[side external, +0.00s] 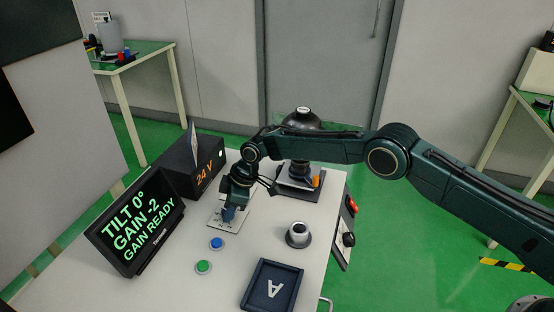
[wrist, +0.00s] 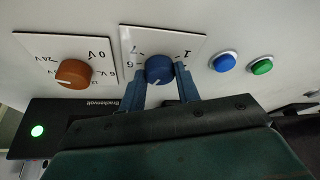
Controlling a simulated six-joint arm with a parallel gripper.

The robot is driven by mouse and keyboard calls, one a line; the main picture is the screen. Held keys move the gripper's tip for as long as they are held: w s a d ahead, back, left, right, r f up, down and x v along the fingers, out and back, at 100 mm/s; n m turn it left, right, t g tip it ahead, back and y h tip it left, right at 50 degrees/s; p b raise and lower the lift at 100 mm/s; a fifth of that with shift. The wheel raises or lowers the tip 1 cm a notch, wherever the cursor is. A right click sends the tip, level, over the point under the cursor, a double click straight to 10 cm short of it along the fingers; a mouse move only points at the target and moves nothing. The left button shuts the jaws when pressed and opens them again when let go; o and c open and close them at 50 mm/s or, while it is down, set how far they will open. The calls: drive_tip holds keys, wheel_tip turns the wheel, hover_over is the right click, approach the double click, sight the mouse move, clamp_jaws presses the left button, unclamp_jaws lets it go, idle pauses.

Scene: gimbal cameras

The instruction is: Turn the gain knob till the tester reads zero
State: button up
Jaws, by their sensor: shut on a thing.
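The gain knob (wrist: 159,69) is blue, with a white pointer line, on a white scale plate (wrist: 132,36) in the wrist view. My gripper (wrist: 161,84) is shut on it, one blue finger on each side. In the side view my gripper (side external: 229,213) points down at the plate (side external: 217,222), and the knob is mostly hidden by the fingers. The tester (side external: 138,225) is a dark screen at the left of the table, reading "TILT 0°", "GAIN -2" and "GAIN READY" in green.
An orange knob (wrist: 73,74) on a voltage plate sits beside the gain knob. A black 24 V box (side external: 178,174) stands behind the tester. Blue (side external: 216,244) and green (side external: 203,267) buttons, a round socket (side external: 298,235) and an "A" tray (side external: 252,282) lie in front.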

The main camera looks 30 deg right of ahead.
drive_tip(key=shift+m, duration=0.5)
drive_tip(key=m+t+h, duration=0.1)
drive_tip(key=m, duration=0.2)
drive_tip(key=shift+s+a+r, duration=0.1)
drive_tip(key=shift+s, duration=0.05)
drive_tip(key=shift+m+t+h, duration=0.4)
drive_tip(key=shift+m+t, duration=0.2)
drive_tip(key=shift+m, duration=1)
drive_tip(key=o, duration=1)
drive_tip(key=shift+r, duration=0.1)
drive_tip(key=shift+v, duration=6.8)
